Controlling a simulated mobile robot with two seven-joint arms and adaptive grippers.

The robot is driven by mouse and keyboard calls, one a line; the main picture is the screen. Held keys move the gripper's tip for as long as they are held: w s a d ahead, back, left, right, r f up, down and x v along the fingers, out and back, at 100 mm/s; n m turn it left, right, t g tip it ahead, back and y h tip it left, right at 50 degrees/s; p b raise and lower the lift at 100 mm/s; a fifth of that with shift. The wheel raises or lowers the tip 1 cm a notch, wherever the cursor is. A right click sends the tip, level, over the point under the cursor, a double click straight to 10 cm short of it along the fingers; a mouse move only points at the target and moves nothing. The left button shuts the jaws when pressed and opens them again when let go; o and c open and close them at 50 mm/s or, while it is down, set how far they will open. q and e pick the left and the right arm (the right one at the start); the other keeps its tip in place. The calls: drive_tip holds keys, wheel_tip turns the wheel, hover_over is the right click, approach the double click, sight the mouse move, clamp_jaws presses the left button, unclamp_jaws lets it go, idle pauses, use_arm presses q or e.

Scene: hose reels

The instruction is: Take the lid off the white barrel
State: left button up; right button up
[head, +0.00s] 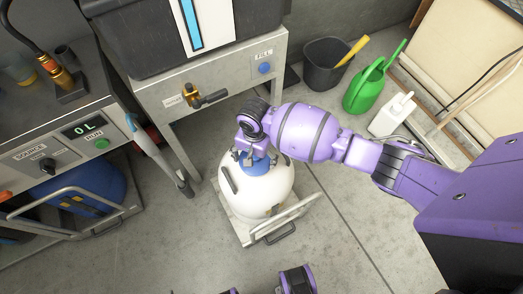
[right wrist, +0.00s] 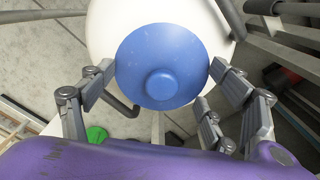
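The white barrel (head: 262,191) stands upright on a small wheeled cart in the middle of the head view. Its lid, a blue disc with a round knob (right wrist: 162,84), sits on top. The lid (head: 254,167) is partly covered by my right gripper in the head view. My right gripper (right wrist: 162,78) is right over the lid, its grey fingers spread on both sides of the lid's rim, clear of the knob. The fingertips are very close to the rim; I cannot see firm contact. My left gripper is not clearly in view; only small purple and dark parts show at the bottom edge.
The cart (head: 247,233) has a metal handle at its front right. A grey bench with a brass tap (head: 195,94) stands behind it. A dark bin (head: 326,65), green watering can (head: 366,88) and white jug (head: 390,115) stand at the back right. Floor in front is clear.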

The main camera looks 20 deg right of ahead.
drive_tip(key=c, duration=0.8)
drive_tip(key=shift+s+f, duration=0.1)
drive_tip(key=shift+s, duration=0.1)
drive_tip(key=shift+c, duration=0.9)
drive_tip(key=shift+s+a, duration=0.1)
drive_tip(key=shift+s, duration=0.05)
drive_tip(key=shift+r, duration=0.25)
drive_tip(key=shift+c, duration=0.9)
drive_tip(key=shift+w+a+r+p, duration=0.15)
drive_tip(key=shift+r+p, duration=0.3)
drive_tip(key=shift+r, duration=0.7)
clamp_jaws()
drive_tip(key=s+a+r+p, duration=0.3)
drive_tip(key=s+a+r, duration=0.6)
drive_tip(key=r, duration=0.1)
drive_tip(key=shift+a+r+p, duration=0.3)
drive_tip(key=shift+a, duration=0.1)
